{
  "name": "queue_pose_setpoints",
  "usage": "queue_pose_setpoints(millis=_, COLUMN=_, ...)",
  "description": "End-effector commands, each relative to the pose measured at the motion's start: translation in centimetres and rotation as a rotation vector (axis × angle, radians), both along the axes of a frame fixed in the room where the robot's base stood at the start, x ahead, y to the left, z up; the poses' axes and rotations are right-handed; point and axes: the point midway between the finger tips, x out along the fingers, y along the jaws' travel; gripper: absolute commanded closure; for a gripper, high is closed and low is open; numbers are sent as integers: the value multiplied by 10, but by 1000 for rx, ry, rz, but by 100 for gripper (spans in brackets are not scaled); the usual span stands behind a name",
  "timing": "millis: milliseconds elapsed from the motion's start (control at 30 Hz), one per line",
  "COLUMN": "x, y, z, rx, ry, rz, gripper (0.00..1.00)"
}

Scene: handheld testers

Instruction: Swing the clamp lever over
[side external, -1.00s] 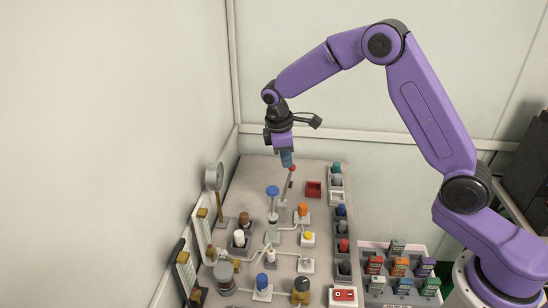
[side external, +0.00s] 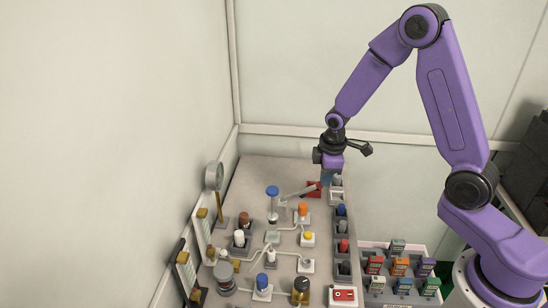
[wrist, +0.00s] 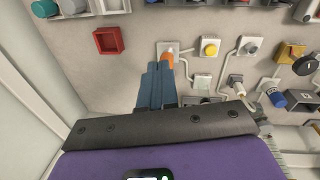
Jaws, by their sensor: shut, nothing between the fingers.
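Whether the fingers touch the lever cannot be told. The closed fingers also show in the wrist view (wrist: 158,85), where the lever is not clearly visible and may be hidden behind them.
A small red tray (wrist: 108,40) is beside the fingers. A blue-topped post (side external: 272,192), an orange knob (side external: 303,208) and a yellow button (side external: 308,236) stand on the board (side external: 250,175). Holders with coloured plugs line the right edge. The far left of the board is clear.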

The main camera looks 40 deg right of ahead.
Motion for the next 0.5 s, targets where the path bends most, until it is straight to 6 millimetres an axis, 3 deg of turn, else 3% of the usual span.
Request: queue_pose_setpoints(millis=500, x=-13, y=-13, z=-23, rx=86, ry=-84, rz=-3, gripper=100)
